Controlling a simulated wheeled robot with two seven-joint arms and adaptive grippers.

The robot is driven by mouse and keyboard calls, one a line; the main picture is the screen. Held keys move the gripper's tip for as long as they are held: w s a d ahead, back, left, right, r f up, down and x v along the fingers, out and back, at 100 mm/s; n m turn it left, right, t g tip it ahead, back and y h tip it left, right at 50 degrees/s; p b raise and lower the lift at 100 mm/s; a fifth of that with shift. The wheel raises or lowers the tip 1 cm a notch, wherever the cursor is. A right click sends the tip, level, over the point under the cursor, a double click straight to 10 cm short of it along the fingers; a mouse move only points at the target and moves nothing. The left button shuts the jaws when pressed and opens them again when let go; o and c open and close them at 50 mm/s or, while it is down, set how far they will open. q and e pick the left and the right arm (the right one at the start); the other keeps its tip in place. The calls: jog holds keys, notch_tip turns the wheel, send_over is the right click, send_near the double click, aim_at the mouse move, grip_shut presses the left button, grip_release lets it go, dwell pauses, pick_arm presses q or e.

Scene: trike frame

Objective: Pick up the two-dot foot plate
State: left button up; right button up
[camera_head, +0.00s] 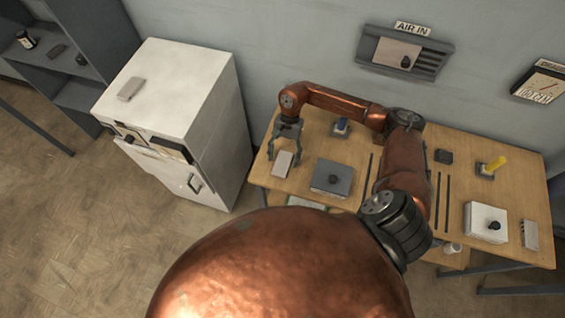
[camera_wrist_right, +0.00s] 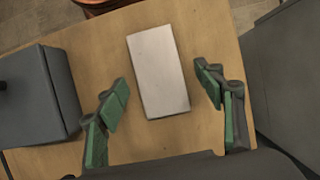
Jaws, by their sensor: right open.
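A pale grey flat rectangular plate (camera_head: 282,164) lies on the wooden table near its left end. It also shows in the right wrist view (camera_wrist_right: 158,72), between the fingers. I see no dots on its face, so I cannot tell whether it is the two-dot foot plate. My right gripper (camera_head: 284,150) is open above this plate, and its green-padded fingers (camera_wrist_right: 163,85) stand on either side of it, apart from it. Similar plates lie on the white cabinet (camera_head: 130,89) and at the table's right end (camera_head: 530,235). My left gripper is not in view.
A grey box with a dark knob (camera_head: 332,179) stands right of the plate. A white box with a knob (camera_head: 485,222) and a yellow peg on a base (camera_head: 494,165) are farther right. The white cabinet (camera_head: 215,120) stands left of the table. Bare wood surrounds the plate.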

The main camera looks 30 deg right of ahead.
jog(key=shift+s+f, duration=0.1)
jog(key=shift+s, duration=0.1)
jog(key=shift+w+f, duration=0.1)
jog(key=shift+w, duration=0.05)
jog(key=shift+c, duration=0.9)
jog(key=c, duration=1.3)
